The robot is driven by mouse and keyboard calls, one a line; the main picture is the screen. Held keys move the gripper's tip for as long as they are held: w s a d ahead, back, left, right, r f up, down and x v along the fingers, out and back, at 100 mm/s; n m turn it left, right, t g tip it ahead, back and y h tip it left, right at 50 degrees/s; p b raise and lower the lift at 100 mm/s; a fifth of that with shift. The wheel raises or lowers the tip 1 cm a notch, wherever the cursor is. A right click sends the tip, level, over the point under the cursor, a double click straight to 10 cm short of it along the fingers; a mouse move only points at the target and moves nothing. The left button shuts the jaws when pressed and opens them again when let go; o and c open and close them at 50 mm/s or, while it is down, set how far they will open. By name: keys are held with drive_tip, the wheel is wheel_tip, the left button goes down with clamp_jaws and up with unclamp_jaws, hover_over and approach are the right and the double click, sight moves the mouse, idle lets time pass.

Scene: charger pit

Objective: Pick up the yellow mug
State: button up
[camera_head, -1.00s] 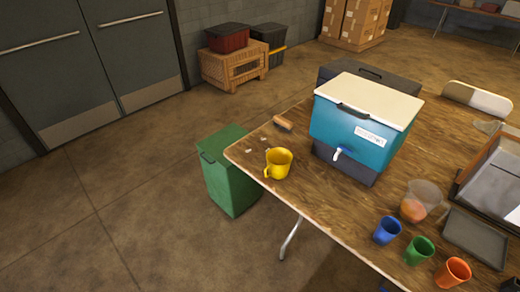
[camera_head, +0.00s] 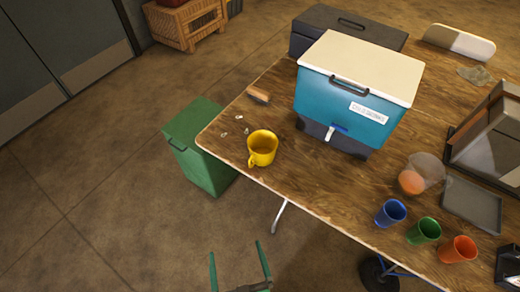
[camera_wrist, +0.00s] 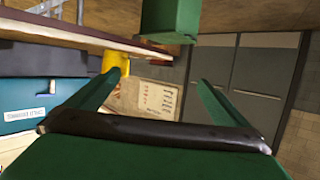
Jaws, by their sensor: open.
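The yellow mug (camera_head: 262,148) stands upright near the left corner of the wooden table (camera_head: 290,185). Its handle faces the front left, toward the table edge. My gripper (camera_head: 237,249) shows at the bottom of the head view, two green fingers spread apart with nothing between them. It is in front of the table edge and apart from the mug. In the wrist view the mug (camera_wrist: 115,61) is partly seen beside the left fingertip, which hides some of it. The open fingers (camera_wrist: 159,77) frame the upper middle there.
A teal cooler (camera_head: 345,105) stands behind the mug to the right. A brush (camera_head: 259,95) and small scraps lie near it. Blue (camera_head: 390,212), green (camera_head: 423,230) and orange (camera_head: 458,249) cups stand along the front edge. A green bin (camera_head: 203,150) is by the left corner.

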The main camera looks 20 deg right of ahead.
drive_tip(key=w+d+f+m+h, duration=0.1)
drive_tip(key=w+d+f, duration=0.15)
drive_tip(key=w, duration=0.65)
drive_tip(key=m+g+h, duration=0.3)
drive_tip(key=m+h, duration=0.1)
drive_tip(key=h, duration=0.1)
approach(265, 136)
drive_tip(key=shift+x, duration=1.1)
drive_tip(key=shift+w+d+f, duration=0.2)
drive_tip(key=shift+w+d, duration=0.05)
drive_tip(key=shift+d, duration=0.05)
drive_tip(key=shift+x, duration=2.35)
drive_tip(key=shift+a+f, duration=0.1)
drive_tip(key=c, duration=0.9)
